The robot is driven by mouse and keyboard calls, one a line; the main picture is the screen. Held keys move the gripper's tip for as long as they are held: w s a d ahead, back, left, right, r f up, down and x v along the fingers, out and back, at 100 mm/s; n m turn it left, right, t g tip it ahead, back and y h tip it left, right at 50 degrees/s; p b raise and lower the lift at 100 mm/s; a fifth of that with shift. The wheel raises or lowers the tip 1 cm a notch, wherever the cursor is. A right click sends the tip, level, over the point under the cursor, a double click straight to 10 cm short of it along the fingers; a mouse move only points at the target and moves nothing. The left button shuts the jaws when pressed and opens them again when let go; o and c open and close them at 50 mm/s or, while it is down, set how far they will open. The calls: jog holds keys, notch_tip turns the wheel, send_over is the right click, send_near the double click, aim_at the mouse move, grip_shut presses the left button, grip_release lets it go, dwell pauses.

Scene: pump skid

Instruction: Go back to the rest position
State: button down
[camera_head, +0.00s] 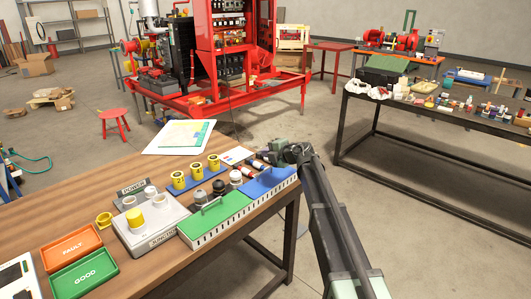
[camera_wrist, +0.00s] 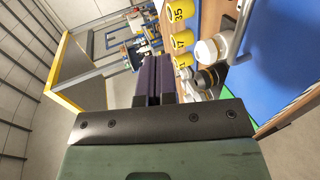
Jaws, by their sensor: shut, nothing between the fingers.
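My arm reaches in from the bottom right in the head view, and its wrist end hangs over the right end of the wooden workbench (camera_head: 150,262), by the blue case (camera_head: 268,184). In the wrist view my gripper (camera_wrist: 152,82) has its two dark fingers together, with nothing between them. In that view several yellow numbered cups (camera_wrist: 181,38) lie to the right of the fingertips. A white-topped piece (camera_wrist: 208,51) and a dark-and-grey one (camera_wrist: 208,78) are close to the right of the fingers. The fingertips appear free of contact.
The bench also carries a green case (camera_head: 215,217), a grey junction box (camera_head: 150,235), an orange tray (camera_head: 70,247) and a green tray (camera_head: 82,278). A red pump skid (camera_head: 215,90) stands behind. Another cluttered table (camera_head: 440,116) is at the right, with bare floor between.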

jog(key=w+d+r+m+t+h+p, duration=0.25)
jog(key=d+r+m+t+p, duration=0.2)
jog(key=r, duration=0.65)
jog(key=s+d+m+t+h, duration=0.2)
jog(key=s+d+m+h, duration=0.5)
jog(key=d+m+h, duration=0.5)
jog(key=s+d+f+m+g, duration=0.1)
jog(key=s+f+m+g, duration=0.25)
jog(key=s, duration=0.35)
jog(key=s+d+f+m+g+h, duration=0.1)
jog(key=s+d+f+m+g, duration=0.2)
jog(key=s, duration=0.4)
jog(key=s+f+m+g, duration=0.3)
jog(key=s+f+g, duration=0.2)
jog(key=s, duration=0.2)
jog(key=s+a+f+g+y, duration=0.2)
jog(key=s+a, duration=0.2)
jog(key=s, duration=0.5)
jog(key=s+a+f+m+g+y, duration=0.1)
jog(key=s+a+f+g+y, duration=0.1)
jog(key=s, duration=0.6)
jog(key=shift+s+a+g+y, duration=0.35)
jog(key=shift+a+g+y, duration=0.15)
jog(key=shift+a+y, duration=0.35)
